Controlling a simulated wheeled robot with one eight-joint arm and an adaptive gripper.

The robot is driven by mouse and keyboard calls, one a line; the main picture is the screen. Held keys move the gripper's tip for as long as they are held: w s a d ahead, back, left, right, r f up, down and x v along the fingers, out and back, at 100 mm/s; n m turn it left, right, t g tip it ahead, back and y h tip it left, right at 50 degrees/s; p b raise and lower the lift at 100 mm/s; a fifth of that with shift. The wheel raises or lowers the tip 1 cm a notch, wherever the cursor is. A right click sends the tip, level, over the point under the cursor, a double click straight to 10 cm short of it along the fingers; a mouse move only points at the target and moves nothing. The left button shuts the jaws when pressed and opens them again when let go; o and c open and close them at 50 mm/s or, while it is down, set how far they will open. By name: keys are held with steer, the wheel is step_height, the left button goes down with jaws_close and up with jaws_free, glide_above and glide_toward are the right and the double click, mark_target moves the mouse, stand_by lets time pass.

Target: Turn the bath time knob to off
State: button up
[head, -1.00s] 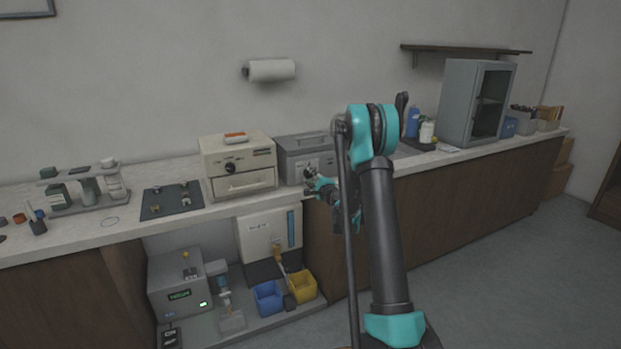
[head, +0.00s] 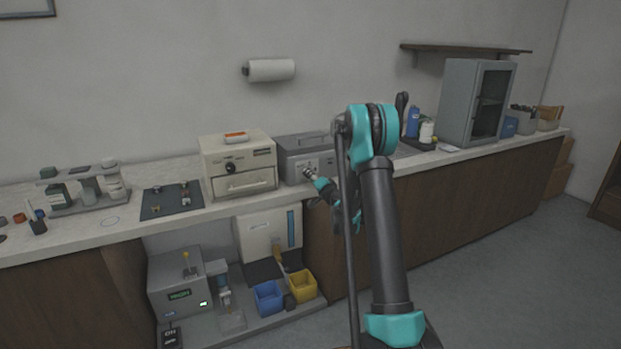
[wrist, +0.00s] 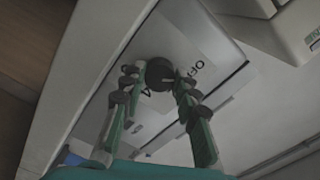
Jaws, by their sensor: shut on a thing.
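The bath is a grey box (head: 291,168) on the counter, with a light front panel. Its time knob (wrist: 158,74) is dark and round in the wrist view, with a pale mark that points to the right, toward the side of the printed OFF. A 4 is printed below the knob. My gripper (wrist: 156,76) has one finger on each side of the knob and is shut on it. In the head view my gripper (head: 314,177) is at the front of the grey box, and my arm covers the box's right part.
A cream box (head: 225,160) with a dark knob and a drawer stands just left of the grey box. Farther left are a dark mat (head: 160,212) and a rack of bottles (head: 85,203). A lower shelf holds a blue bin (head: 267,298) and a yellow bin (head: 303,287).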

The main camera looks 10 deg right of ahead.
steer(key=shift+n, duration=0.4)
steer(key=o, duration=1.2)
steer(key=shift+c, duration=0.2)
steer(key=v, duration=1.2)
